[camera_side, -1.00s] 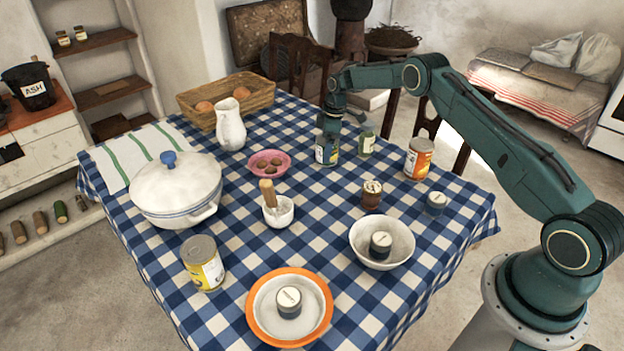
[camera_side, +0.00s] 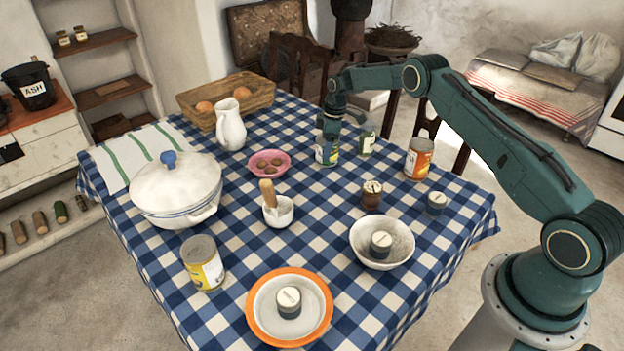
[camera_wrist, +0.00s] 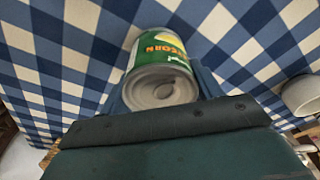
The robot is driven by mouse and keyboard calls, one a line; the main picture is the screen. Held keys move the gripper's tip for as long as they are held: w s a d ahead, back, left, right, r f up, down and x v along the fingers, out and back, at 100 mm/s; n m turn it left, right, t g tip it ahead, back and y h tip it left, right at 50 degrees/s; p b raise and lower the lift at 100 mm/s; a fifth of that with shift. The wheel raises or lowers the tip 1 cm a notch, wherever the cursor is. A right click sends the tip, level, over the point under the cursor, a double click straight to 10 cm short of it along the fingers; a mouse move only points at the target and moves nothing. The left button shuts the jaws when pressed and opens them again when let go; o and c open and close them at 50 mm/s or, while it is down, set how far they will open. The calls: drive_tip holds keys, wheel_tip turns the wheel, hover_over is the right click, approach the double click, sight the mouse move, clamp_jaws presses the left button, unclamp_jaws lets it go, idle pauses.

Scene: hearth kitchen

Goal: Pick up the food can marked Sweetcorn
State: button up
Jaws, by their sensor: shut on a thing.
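The Sweetcorn can (camera_side: 327,155) is at the far right part of the table, below my gripper (camera_side: 329,136). In the wrist view the can (camera_wrist: 161,48) shows a green label with a yellow patch and letters ending in "CORN". Its grey metal end faces the camera. My gripper (camera_wrist: 162,84) is shut on the can, with a blue-grey finger on either side. In the side view the gripper hides the can's top. I cannot tell whether its base is clear of the cloth.
A small green-labelled jar (camera_side: 366,143) stands close to the right of the can. An orange can (camera_side: 418,158) and a brown jar (camera_side: 372,194) stand nearer. A pink bowl (camera_side: 268,163) lies to the left. Cloth between them is free.

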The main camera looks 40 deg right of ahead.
drive_tip(key=shift+r, duration=0.15)
drive_tip(key=shift+r, duration=4.9)
